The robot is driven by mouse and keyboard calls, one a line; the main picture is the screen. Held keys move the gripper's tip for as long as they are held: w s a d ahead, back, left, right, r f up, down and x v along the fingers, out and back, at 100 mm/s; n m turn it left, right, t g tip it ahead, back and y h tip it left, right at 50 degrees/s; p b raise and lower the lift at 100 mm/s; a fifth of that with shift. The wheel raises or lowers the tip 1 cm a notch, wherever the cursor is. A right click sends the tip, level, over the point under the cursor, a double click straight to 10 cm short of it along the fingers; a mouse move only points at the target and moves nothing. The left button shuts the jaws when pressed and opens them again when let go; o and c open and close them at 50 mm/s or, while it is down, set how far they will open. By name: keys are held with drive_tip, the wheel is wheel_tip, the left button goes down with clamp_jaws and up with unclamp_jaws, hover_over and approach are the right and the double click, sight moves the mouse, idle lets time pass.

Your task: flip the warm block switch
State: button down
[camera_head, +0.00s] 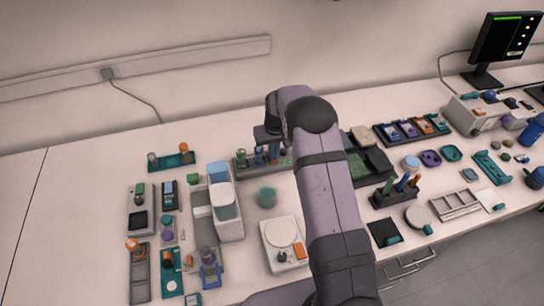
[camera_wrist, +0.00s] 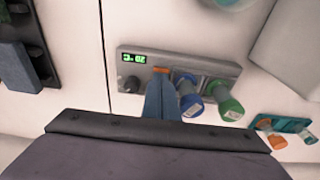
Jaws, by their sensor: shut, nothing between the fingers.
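The warm block is a grey box with a lit green display; it shows in the wrist view (camera_wrist: 215,70) and in the head view (camera_head: 246,170). A small orange switch (camera_wrist: 161,70) sits on its top beside the display. My gripper (camera_wrist: 161,82) is shut and empty, its two blue-grey fingers together. In the wrist view the fingertips are right at the switch's near edge; I cannot tell whether they touch it.
A blue-capped vial (camera_wrist: 189,104) and a green-capped vial (camera_wrist: 229,107) stand in the block, close right of my fingers. A dark knob (camera_wrist: 131,85) is to their left.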

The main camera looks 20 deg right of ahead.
wheel_tip(320, 180, up, 7)
drive_tip(key=p, duration=0.4)
idle(0.4)
idle(0.5)
drive_tip(key=s+a+r+g, duration=0.1)
drive_tip(key=s+r, duration=0.3)
drive_tip(key=s, duration=0.4)
drive_tip(key=s+a+r, duration=0.2)
drive_tip(key=s+r, duration=0.3)
drive_tip(key=s, duration=0.3)
drive_tip(key=s+a, duration=0.1)
drive_tip(key=s, duration=1.7)
drive_tip(key=shift+r+g, duration=0.15)
drive_tip(key=shift+g, duration=0.25)
